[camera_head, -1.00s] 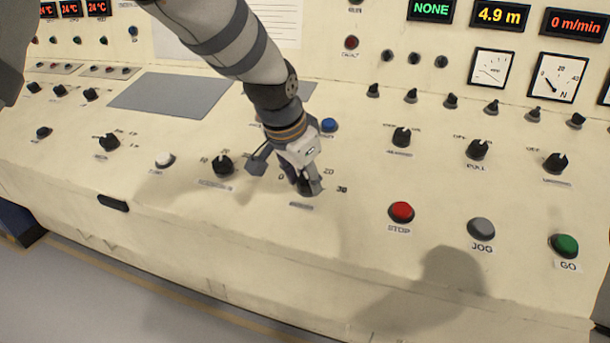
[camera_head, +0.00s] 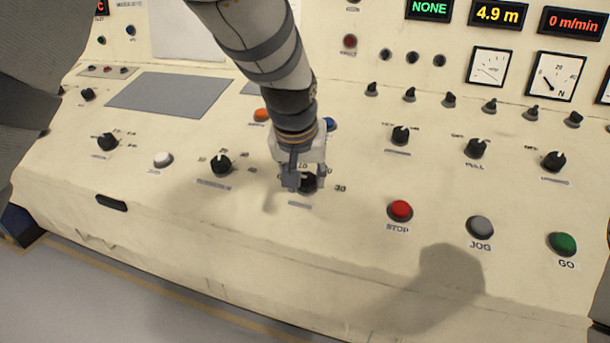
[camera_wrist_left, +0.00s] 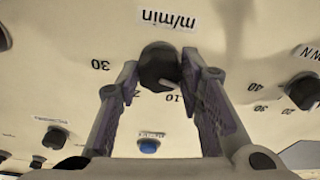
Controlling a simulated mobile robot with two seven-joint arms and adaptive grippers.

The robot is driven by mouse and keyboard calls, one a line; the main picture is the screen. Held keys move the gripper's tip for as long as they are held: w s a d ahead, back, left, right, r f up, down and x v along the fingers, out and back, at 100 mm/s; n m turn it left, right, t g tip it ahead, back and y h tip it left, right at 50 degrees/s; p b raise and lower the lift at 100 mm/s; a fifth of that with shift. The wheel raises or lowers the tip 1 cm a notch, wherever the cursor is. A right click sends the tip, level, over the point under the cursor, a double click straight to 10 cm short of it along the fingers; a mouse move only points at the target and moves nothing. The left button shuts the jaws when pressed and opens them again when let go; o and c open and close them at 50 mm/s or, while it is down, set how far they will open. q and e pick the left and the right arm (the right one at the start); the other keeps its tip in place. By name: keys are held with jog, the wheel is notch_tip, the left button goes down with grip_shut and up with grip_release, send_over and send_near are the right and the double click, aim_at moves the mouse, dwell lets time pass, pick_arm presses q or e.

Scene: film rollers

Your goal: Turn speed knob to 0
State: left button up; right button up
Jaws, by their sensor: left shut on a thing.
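The black speed knob (camera_head: 309,184) sits on the front slope of the cream panel, with scale numbers up to 30 around it. My left gripper (camera_head: 306,182) reaches down over it from above, and its fingers partly hide the knob. In the left wrist view, the knob (camera_wrist_left: 159,68) lies between the two fingertips of the left gripper (camera_wrist_left: 160,70), which is shut on it. The numbers 10 and 30 and the upside-down label "m/min" show around it there. The knob's exact pointer direction is hard to tell. My right gripper is not in view.
A similar black knob (camera_head: 220,164) stands left of the gripper, and a blue button (camera_head: 330,124) is close behind it. The red STOP button (camera_head: 400,210), grey JOG button (camera_head: 480,227) and green GO button (camera_head: 562,243) are to the right. The display (camera_head: 571,23) reads 0 m/min.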

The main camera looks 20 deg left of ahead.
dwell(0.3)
pick_arm(q)
jog(key=o, duration=1.2)
jog(key=shift+c, duration=0.2)
jog(key=v, duration=1.2)
jog(key=shift+r, duration=0.2)
jog(key=shift+d+f, duration=0.1)
jog(key=shift+f, duration=0.05)
